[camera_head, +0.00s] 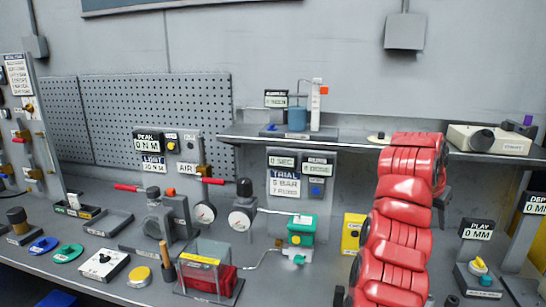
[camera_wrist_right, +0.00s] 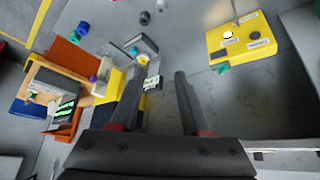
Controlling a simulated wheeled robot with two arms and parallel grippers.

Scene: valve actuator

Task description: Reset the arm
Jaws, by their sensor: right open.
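The valve actuator appears to be the green box (camera_head: 301,223) at the middle of the bench. A pale green valve body (camera_head: 297,257) sits under it, and a thin hose runs left from that. My red right arm rises at the right of the head view and hides part of the bench behind it. In the right wrist view my right gripper (camera_wrist_right: 159,72) is open, with its two dark fingers apart and nothing between them. A small grey block with a display (camera_wrist_right: 151,83) lies beyond the fingertips. My left gripper is not in view.
A yellow box (camera_head: 352,233) stands left of my right arm. A shelf (camera_head: 350,146) spans the back above the bench. A yellow box with buttons (camera_wrist_right: 240,38) shows in the wrist view, with bare grey surface below it.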

